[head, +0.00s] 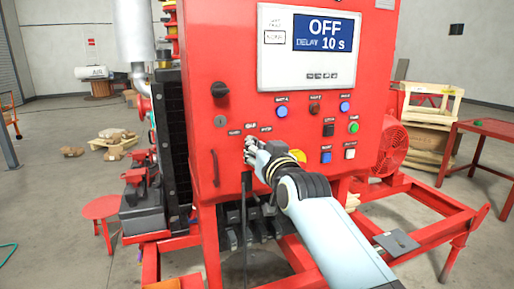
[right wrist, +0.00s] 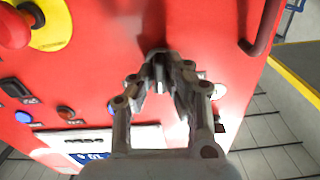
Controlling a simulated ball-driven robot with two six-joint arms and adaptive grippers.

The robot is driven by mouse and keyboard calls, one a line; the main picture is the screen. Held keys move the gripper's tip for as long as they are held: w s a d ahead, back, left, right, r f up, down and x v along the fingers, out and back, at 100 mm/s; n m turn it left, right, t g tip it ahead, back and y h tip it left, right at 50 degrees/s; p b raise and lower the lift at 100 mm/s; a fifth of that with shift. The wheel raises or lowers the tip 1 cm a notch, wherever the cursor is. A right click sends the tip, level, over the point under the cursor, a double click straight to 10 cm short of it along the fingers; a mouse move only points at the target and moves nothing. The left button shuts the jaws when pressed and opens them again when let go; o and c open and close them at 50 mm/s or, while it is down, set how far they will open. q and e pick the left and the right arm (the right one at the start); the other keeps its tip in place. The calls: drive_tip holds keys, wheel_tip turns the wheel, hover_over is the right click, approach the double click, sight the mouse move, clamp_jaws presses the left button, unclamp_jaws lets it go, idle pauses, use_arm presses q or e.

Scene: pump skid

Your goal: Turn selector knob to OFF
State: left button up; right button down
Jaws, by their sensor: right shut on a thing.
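The red control panel (head: 230,70) fills the middle of the head view. Its display (head: 322,33) reads "OFF" and "DELAY 10 s". My right gripper (head: 249,147) is at the lower left of the panel front, shut on the selector knob. Small labels sit left of, above and right of it, too small to read surely. In the right wrist view my right gripper (right wrist: 160,65) has its fingertips at the red panel face, closed around the dark selector knob (right wrist: 157,58). The fingers hide most of the knob, so its pointing direction cannot be told. My left gripper is not in view.
A red and yellow stop button (right wrist: 14,28) is beside my right gripper, partly behind my arm in the head view. A vertical handle (head: 215,168) stands out left of the knob. Buttons (head: 281,111) and a keyhole (head: 220,121) are above. A red frame (head: 420,235) surrounds the base.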

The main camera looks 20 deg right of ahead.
drive_tip(key=shift+r+n, duration=0.15)
drive_tip(key=shift+n, duration=0.45)
drive_tip(key=c, duration=1.4)
unclamp_jaws()
drive_tip(key=shift+w, duration=0.1)
drive_tip(key=s, duration=1.2)
drive_tip(key=shift+d, duration=0.2)
